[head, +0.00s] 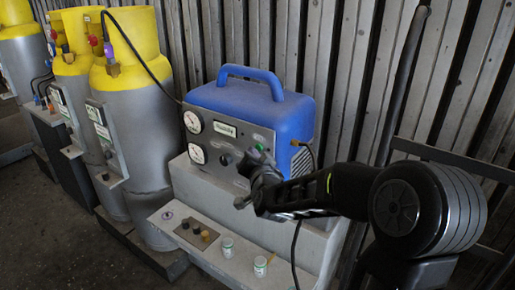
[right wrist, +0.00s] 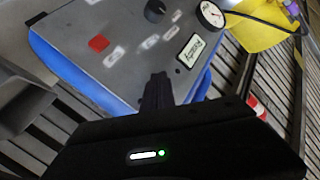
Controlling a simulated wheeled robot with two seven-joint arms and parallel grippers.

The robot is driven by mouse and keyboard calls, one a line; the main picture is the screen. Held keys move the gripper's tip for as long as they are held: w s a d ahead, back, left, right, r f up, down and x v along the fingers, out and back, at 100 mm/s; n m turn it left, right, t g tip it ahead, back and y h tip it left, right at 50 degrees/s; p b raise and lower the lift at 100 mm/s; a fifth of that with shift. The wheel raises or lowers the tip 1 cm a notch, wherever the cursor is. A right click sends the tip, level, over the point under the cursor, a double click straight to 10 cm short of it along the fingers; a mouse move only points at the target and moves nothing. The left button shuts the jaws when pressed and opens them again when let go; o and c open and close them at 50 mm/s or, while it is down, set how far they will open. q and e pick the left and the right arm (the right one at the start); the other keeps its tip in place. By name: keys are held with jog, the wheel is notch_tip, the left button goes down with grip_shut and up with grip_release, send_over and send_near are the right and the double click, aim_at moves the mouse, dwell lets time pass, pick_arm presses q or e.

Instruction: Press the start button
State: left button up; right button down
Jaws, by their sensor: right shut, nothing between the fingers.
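The blue machine (head: 250,106) has a grey front panel (head: 210,142), which also shows upside down in the right wrist view (right wrist: 130,60). A small green spot (head: 260,147) shows at the panel's right side, just above my right gripper (head: 250,184); I cannot tell whether it is the start button or a light on my gripper. My right gripper's fingers also show in the right wrist view (right wrist: 157,92); they are shut and empty, in front of the panel. Whether they touch it is unclear. They hide part of it. My left gripper is not in view.
Two round gauges, one low on the panel (head: 197,153), and a black knob (head: 225,159) sit left of my gripper. The grey plinth (head: 205,213) carries small knobs and two white jars (head: 227,247). Yellow-topped cylinders (head: 128,80) stand at left. A corrugated wall is behind.

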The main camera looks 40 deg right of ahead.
jog(key=shift+w+d+b, duration=0.1)
jog(key=shift+d+b, duration=0.2)
jog(key=shift+d, duration=0.1)
dwell(0.4)
jog(key=shift+a, duration=0.45)
jog(key=s+a, duration=0.2)
jog(key=a, duration=0.3)
jog(key=shift+a, duration=0.35)
dwell(0.3)
dwell(0.7)
